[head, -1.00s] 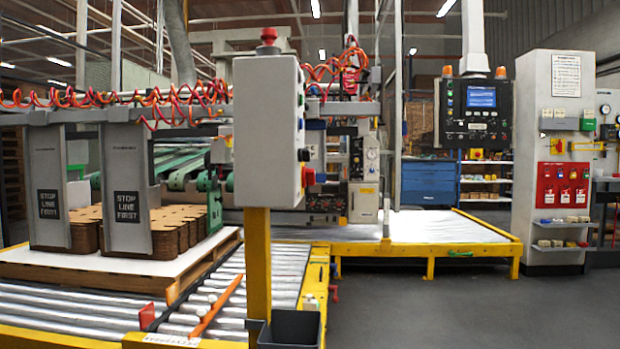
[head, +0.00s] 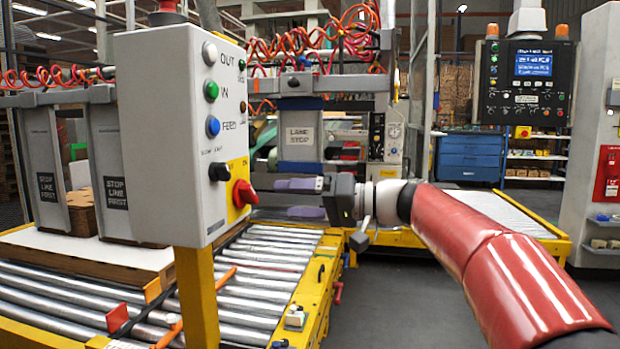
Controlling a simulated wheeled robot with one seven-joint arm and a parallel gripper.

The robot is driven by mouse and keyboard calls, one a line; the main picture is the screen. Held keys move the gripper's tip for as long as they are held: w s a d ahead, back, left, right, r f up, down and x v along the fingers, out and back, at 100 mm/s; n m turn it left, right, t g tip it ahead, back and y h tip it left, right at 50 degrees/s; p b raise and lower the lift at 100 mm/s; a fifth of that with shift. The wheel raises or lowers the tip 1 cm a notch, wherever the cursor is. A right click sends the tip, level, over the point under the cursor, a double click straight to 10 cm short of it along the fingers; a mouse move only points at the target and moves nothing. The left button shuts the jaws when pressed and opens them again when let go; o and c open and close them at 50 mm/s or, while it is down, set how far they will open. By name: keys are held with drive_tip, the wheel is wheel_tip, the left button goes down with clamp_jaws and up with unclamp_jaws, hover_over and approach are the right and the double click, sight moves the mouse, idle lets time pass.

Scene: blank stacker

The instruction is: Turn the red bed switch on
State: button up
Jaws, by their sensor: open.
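The red switch (head: 243,194) is a rotary knob on a yellow plate, low on the right of the front face of a grey control box (head: 165,130). A black selector knob (head: 219,172) sits up and left of it. My gripper (head: 285,198) comes in from the right, its two purple-grey fingers pointing left toward the red switch. The fingers are spread one above the other with a gap between them and nothing held. Their tips look close to the switch in the picture; I cannot tell whether they touch it.
The box stands on a yellow post (head: 196,300) beside a roller conveyor (head: 265,262). White, green and blue buttons line the box face above the knobs. A yellow-framed table (head: 500,207) stands behind my arm. Grey floor (head: 400,310) is clear at the lower right.

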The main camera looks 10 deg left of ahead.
sight(247, 194)
drive_tip(key=w+a, duration=0.1)
drive_tip(key=a, duration=0.6)
drive_tip(key=shift+w+a+r+p, duration=0.25)
drive_tip(key=shift+r+p, duration=0.15)
drive_tip(key=shift+r, duration=0.05)
drive_tip(key=shift+c, duration=0.4)
drive_tip(key=c, duration=0.9)
